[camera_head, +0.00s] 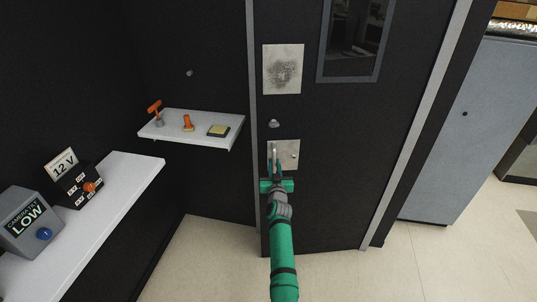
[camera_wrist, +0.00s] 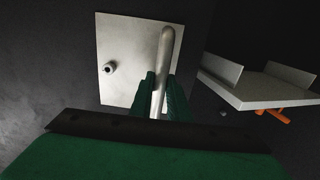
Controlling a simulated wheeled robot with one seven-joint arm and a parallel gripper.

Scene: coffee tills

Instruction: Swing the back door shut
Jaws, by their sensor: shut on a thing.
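The back door (camera_head: 333,140) is a dark panel with a small window, a speckled upper plate and a lower metal plate that carries a handle. Its lower left corner sits nearer me than the foot of the wall beside it, so it appears ajar; the exact gap is hard to tell. My gripper (camera_head: 275,176) is shut on the upright metal door handle (camera_head: 274,156). In the wrist view, the green fingers (camera_wrist: 160,97) close on either side of the lower part of the handle (camera_wrist: 166,48), in front of the lower plate (camera_wrist: 125,45). The gripped part is partly hidden.
A white wall shelf (camera_head: 200,141) with orange tools and a yellow pad is left of the door. A white counter (camera_head: 100,215) with control boxes stands at the left. A grey cabinet (camera_head: 465,130) is right of the door. The pale floor (camera_head: 205,260) before the door looks clear.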

